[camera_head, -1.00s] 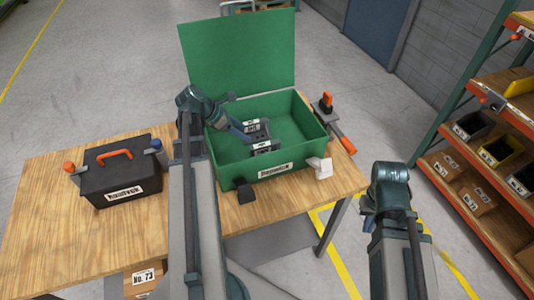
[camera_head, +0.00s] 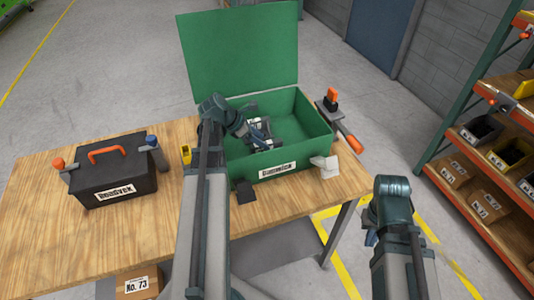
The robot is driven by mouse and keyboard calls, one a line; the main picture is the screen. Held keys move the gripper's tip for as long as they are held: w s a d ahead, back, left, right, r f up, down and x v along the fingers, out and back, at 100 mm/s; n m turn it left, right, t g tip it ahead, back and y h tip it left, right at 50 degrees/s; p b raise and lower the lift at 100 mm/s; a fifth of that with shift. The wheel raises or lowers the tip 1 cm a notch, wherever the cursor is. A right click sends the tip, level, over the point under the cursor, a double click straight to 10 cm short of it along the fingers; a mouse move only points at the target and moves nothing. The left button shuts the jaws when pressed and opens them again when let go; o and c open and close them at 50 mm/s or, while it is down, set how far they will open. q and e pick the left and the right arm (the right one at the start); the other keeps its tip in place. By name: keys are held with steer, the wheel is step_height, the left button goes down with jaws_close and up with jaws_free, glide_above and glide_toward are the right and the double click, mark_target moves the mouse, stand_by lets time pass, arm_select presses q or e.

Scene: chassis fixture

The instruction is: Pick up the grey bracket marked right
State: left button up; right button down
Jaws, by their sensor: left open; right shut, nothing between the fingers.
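Dark grey brackets with white labels lie inside the green box; the nearer bracket (camera_head: 264,147) is partly covered by my gripper, and I cannot read which is marked right. Another grey piece (camera_head: 250,109) shows behind it. My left gripper (camera_head: 260,134) reaches down into the box at the nearer bracket, its fingers open; whether they touch it is unclear. My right gripper (camera_head: 371,238) is shut and empty, off the table's right side, largely hidden behind its wrist.
The open green box (camera_head: 308,140) stands on a wooden table (camera_head: 50,220), lid up at the back. A black toolbox (camera_head: 118,178) is at left. A small black block (camera_head: 245,192), a white piece (camera_head: 325,166) and an orange-handled clamp (camera_head: 345,130) surround the box. Shelves (camera_head: 475,200) stand right.

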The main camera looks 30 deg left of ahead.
mark_target(276, 143)
arm_select(q)
steer(key=b+x, duration=0.2)
steer(key=x, duration=0.1)
steer(key=shift+w+d+f, duration=0.1)
steer(key=shift+w+f, duration=0.05)
steer(key=shift+f, duration=0.15)
steer(key=shift+r, duration=0.1)
jaws_close()
stand_by(1.1)
